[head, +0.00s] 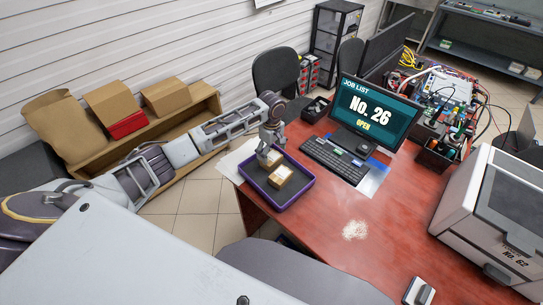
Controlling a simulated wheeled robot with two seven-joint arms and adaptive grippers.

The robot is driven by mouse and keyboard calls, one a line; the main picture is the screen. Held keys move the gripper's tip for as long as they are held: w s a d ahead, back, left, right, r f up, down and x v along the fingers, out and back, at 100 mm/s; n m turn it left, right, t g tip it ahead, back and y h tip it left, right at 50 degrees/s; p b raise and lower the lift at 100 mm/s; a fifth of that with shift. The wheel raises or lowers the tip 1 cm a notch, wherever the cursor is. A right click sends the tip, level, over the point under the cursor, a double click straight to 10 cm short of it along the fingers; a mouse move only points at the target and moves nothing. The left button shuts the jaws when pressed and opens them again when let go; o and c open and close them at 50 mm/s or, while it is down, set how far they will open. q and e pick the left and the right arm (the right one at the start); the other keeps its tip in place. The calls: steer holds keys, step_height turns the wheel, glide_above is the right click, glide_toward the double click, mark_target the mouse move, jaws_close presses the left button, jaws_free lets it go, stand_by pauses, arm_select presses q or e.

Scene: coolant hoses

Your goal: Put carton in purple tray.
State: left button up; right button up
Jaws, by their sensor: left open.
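The purple tray (291,195) lies on the near left part of the red-brown desk. A small tan carton (281,176) with a pale top sits inside the tray. A second small pale and tan box (271,159) shows behind it, partly hidden by my left gripper. My left gripper (266,156) points down over the back left part of the tray, with its fingers open close to this second box. Whether the fingers touch it cannot be told. My right gripper is not in view.
A keyboard (336,160) and a monitor (372,115) reading "No. 26" stand right of the tray. A pale crumb-like patch (355,230) lies on the desk. A large grey machine (490,215) stands at right. The desk's front middle is mostly clear.

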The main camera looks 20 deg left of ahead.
mark_target(272, 157)
arm_select(q)
step_height(272, 157, up, 8)
stand_by(0.5)
steer(key=shift+d, duration=0.1)
stand_by(0.4)
